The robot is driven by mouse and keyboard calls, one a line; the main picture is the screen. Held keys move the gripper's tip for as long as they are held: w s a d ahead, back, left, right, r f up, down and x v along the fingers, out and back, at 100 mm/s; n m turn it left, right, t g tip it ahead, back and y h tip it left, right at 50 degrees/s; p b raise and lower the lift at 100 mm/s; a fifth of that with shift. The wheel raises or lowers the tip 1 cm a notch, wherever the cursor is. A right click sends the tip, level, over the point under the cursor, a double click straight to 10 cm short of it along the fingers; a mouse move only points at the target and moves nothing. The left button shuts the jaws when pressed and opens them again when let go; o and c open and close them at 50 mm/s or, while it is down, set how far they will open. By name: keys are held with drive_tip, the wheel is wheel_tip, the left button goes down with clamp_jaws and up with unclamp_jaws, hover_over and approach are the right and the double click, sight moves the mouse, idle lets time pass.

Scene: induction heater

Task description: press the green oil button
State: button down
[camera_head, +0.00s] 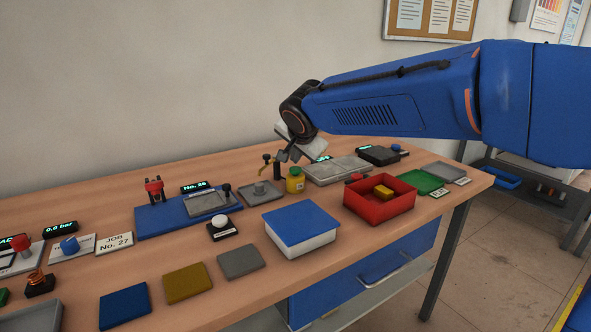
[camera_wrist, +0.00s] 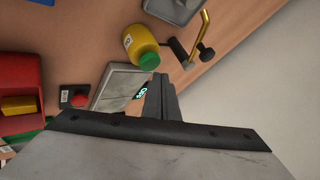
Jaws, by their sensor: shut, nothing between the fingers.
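A small yellow container with a green round top (camera_head: 295,172) stands upright on the table, right of a brass-coloured lever. In the wrist view its green top (camera_wrist: 149,61) faces my camera, with the yellow body (camera_wrist: 138,42) behind it. My gripper (camera_head: 284,157) is shut and empty, tilted down above and slightly left of the green top in the head view. In the wrist view my gripper's fingers (camera_wrist: 158,82) appear just below the green top. I cannot tell the exact gap, but no contact shows.
The brass lever (camera_wrist: 199,38) with a dark knob stands close beside the container. A grey plate (camera_wrist: 118,88) and a red button (camera_wrist: 74,97) are near it. A red bin (camera_head: 381,203) and a blue-lidded box (camera_head: 301,226) stand in front. Wall behind.

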sight(298, 173)
drive_tip(key=shift+r, duration=0.1)
drive_tip(key=shift+r, duration=2.35)
drive_tip(key=s+d+f+n+g+h, duration=0.1)
drive_tip(key=s+d+f+n, duration=0.15)
drive_tip(key=s+d, duration=0.75)
drive_tip(key=s+d+f+n+g+h, duration=0.1)
drive_tip(key=s+d+f, duration=0.45)
drive_tip(key=d, duration=0.85)
drive_tip(key=s+d+f+n, duration=0.1)
drive_tip(key=s+d+f, duration=0.1)
drive_tip(key=s+f, duration=0.2)
drive_tip(key=s+d+f+n+g, duration=0.1)
drive_tip(key=s+d+f, duration=0.2)
drive_tip(key=s, duration=0.8)
drive_tip(key=s+d+f+n+g, duration=0.1)
drive_tip(key=s+d+f, duration=0.2)
drive_tip(key=s+f, duration=0.2)
drive_tip(key=s, duration=0.3)
drive_tip(key=shift+d+f, duration=0.15)
drive_tip(key=shift+f, duration=0.15)
